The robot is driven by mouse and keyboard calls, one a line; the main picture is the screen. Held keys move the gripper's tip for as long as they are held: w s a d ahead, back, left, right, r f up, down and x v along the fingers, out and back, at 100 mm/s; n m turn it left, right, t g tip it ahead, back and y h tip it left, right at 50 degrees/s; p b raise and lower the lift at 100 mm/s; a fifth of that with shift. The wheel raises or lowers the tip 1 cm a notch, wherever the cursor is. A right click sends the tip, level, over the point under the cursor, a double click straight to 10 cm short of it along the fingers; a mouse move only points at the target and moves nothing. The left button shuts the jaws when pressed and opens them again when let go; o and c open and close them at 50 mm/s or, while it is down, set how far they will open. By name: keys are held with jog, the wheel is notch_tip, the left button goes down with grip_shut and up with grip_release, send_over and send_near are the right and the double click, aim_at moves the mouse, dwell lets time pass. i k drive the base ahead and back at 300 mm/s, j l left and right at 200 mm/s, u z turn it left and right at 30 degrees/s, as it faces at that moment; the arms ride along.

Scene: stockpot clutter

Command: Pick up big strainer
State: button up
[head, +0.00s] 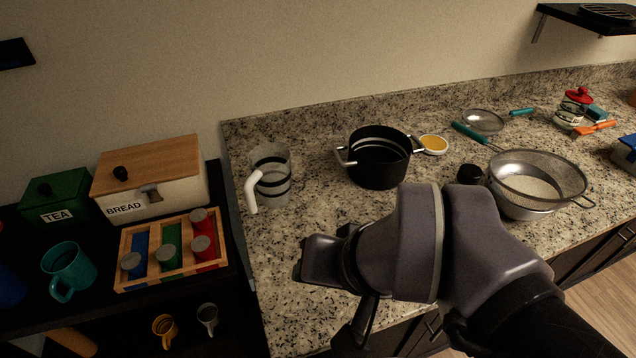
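The big strainer (548,164) is a wide metal mesh bowl at the right of the counter. It seems to rest in or on a metal pot (522,208) with a black knob-like handle at its left. The strainer's teal handle (472,133) points to the back left, and a small wire loop sticks out at its front right. Something pale shows in its bowl. My arm crosses the front of the counter, left of and nearer than the strainer. My gripper (354,335) points down near the counter's front edge, apart from the strainer. Its fingers are dark and partly hidden, so its opening is unclear.
A smaller strainer (483,121) lies behind the big one. A black pot (378,160), a yellow-filled dish (433,145) and a striped pitcher (271,175) stand to the left. A red-lidded jar (577,100) and orange utensil (594,128) are at back right.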

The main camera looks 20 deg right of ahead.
aim_at(531, 179)
jog(key=z, duration=1.9)
